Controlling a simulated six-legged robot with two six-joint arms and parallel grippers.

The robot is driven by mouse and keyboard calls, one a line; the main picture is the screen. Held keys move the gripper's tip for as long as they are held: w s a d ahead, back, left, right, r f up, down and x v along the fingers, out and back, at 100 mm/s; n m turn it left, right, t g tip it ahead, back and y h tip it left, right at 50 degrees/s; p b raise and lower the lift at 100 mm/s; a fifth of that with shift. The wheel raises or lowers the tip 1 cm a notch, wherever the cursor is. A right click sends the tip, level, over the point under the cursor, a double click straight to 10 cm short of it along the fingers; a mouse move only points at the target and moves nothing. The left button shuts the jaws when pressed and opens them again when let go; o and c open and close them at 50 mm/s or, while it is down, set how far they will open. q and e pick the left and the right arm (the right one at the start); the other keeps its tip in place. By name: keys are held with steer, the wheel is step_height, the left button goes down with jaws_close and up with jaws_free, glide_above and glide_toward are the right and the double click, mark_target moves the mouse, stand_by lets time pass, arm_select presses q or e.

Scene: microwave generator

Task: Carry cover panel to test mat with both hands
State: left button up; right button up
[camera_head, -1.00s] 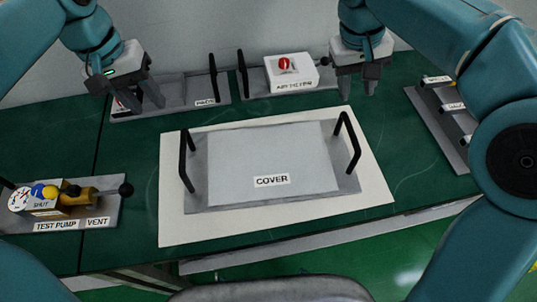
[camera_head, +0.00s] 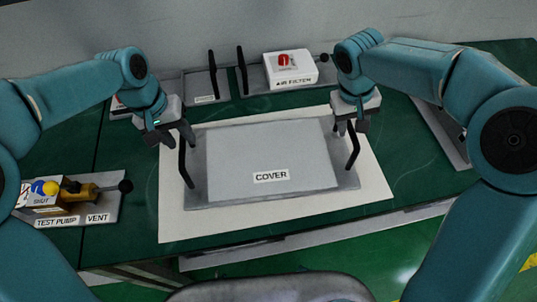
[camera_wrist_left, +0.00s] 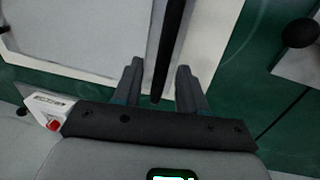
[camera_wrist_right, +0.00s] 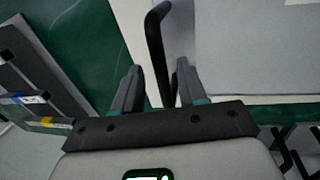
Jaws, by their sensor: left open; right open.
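The grey cover panel (camera_head: 270,165), labelled COVER, lies flat on the white mat (camera_head: 375,190) on the green bench. It has an upright black handle at each end. My left gripper (camera_head: 179,138) is open at the top of the left handle (camera_head: 183,170). In the left wrist view the handle (camera_wrist_left: 168,55) stands between the open fingers (camera_wrist_left: 158,85). My right gripper (camera_head: 350,125) is open at the right handle (camera_head: 353,150). In the right wrist view that handle (camera_wrist_right: 157,55) lies between the open fingers (camera_wrist_right: 157,85). Neither gripper is closed on a handle.
A test pump panel (camera_head: 100,212) with a valve and levers sits at the left. Behind the cover are a handled grey plate (camera_head: 205,88) and a white air filter box (camera_head: 290,70). Another grey panel (camera_head: 440,130) lies at the right, partly behind my right arm.

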arm_select(q)
steer(key=shift+d+f, duration=0.15)
steer(key=shift+f, duration=0.45)
arm_select(e)
steer(key=shift+d+f, duration=0.15)
steer(key=shift+f, duration=0.5)
arm_select(q)
steer(key=shift+f, duration=0.65)
arm_select(e)
steer(key=shift+f, duration=0.6)
arm_select(q)
steer(key=shift+d, duration=0.1)
steer(key=shift+c, duration=0.6)
arm_select(e)
steer(key=shift+c, duration=0.6)
arm_select(q)
jaws_close()
arm_select(e)
jaws_close()
steer(key=shift+r, duration=0.1)
